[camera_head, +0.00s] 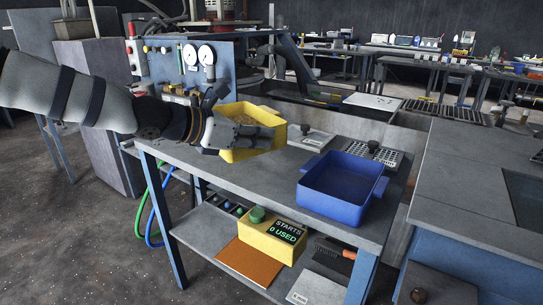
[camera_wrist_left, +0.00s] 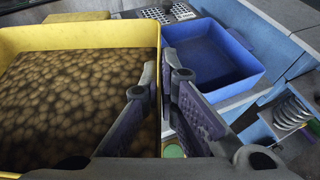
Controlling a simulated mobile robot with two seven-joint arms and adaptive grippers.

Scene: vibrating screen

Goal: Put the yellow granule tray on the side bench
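The yellow granule tray (camera_head: 232,154) is at the left part of the grey bench top in the head view. In the left wrist view the tray (camera_wrist_left: 80,38) fills the left side and holds many brown, rounded granules (camera_wrist_left: 70,85). My left gripper (camera_head: 240,137) is at the tray's near right wall. In the wrist view the gripper's fingers (camera_wrist_left: 160,72) straddle that wall, one inside and one outside, with their tips close against it. Whether the tray rests on the bench or hangs just above it cannot be told. My right gripper is not in view.
A blue tray (camera_head: 341,207) stands on the same bench (camera_head: 240,181) to the right. Behind it are a flat grey plate (camera_head: 311,140) and a perforated plate (camera_head: 385,156). A yellow button box (camera_head: 262,242) and a brush sit on the lower shelf. A gauge panel stands behind.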

